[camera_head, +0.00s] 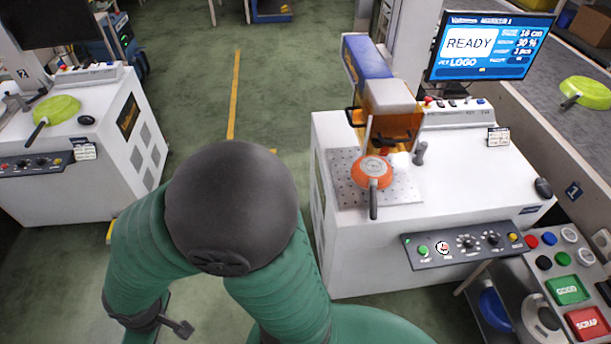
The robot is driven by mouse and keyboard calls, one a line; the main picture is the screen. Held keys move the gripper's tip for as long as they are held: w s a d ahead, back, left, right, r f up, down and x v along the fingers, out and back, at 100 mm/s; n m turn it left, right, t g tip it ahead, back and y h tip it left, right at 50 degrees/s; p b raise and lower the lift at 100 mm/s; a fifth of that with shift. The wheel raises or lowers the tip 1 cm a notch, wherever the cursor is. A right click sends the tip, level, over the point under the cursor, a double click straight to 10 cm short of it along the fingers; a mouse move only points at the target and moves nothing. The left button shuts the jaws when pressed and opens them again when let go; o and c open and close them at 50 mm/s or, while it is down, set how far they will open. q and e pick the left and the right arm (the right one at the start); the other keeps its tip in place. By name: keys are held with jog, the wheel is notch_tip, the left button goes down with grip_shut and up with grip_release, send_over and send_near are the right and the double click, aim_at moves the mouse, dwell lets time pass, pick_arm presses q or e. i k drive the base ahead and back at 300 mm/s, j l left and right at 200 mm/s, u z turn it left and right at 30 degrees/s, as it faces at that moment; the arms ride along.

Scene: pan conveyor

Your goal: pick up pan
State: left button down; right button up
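An orange pan (371,171) lies on the perforated plate (404,189) of the white marking machine, under its orange and blue head, with its dark handle pointing toward me. A green pan (62,109) sits on top of the left white machine, handle toward the lower left. Another green pan (588,93) lies on the grey conveyor surface at the far right, handle to the left. My green arm with a dark round elbow fills the lower middle, apart from all the pans. I make out no gripper fingers; a dark fitting shows at the arm's lower left end.
The monitor (486,45) reads READY. A control panel (466,246) runs along the marking machine's front edge. A button console (566,272) with green and red SCRAP buttons stands at the lower right. Green floor (190,90) with a yellow line lies open between the two machines.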

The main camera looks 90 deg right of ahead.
aim_at(373, 173)
jog(key=i+z, duration=0.2)
jog(key=z, duration=0.2)
jog(key=i+z, duration=0.2)
jog(key=z, duration=0.2)
jog(key=i+z, duration=0.2)
jog(key=z, duration=0.2)
jog(key=i+j+z, duration=0.15)
jog(key=z, duration=0.25)
jog(key=i+l+z, duration=0.1)
jog(key=z, duration=0.35)
jog(key=i+z, duration=0.25)
jog(key=z, duration=0.2)
jog(key=i+z, duration=0.15)
jog(key=z, duration=0.3)
jog(key=i+z, duration=0.2)
jog(key=z, duration=0.25)
jog(key=i+j+z, duration=0.1)
jog(key=z, duration=0.35)
jog(key=i+j+z, duration=0.15)
jog(key=j+z, duration=0.15)
jog(key=z, duration=0.15)
jog(key=i+j+z, duration=0.2)
jog(key=k+l, duration=0.05)
jog(key=k, duration=0.05)
